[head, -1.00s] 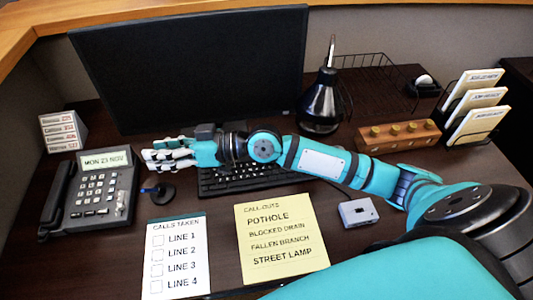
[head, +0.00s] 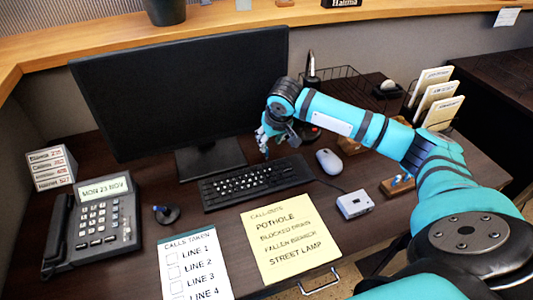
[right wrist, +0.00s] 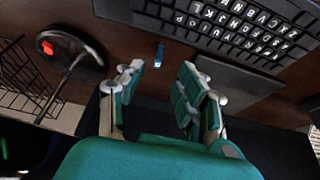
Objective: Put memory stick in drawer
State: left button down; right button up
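The memory stick (right wrist: 158,55) is a small blue piece lying on the dark desk beside the keyboard's far edge, in the right wrist view. My right gripper (right wrist: 160,82) is open, with its fingers apart and the stick just beyond the gap between their tips. In the head view the right gripper (head: 270,137) points down behind the keyboard, in front of the monitor, and largely hides the stick. A drawer shows only by its silver handle (head: 320,284) below the desk's front edge; I cannot tell how far it is open. My left gripper is out of view.
The keyboard (head: 255,183), monitor (head: 180,85) and a black round-based item (right wrist: 70,52) surround the gripper closely. A mouse (head: 329,161), a small white box (head: 354,204), two paper lists and a phone (head: 92,225) lie nearer the front.

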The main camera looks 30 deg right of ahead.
aim_at(267, 156)
jog(key=x, duration=0.9)
jog(key=shift+w+d+f, duration=0.15)
jog(key=shift+w, duration=0.25)
grip_shut()
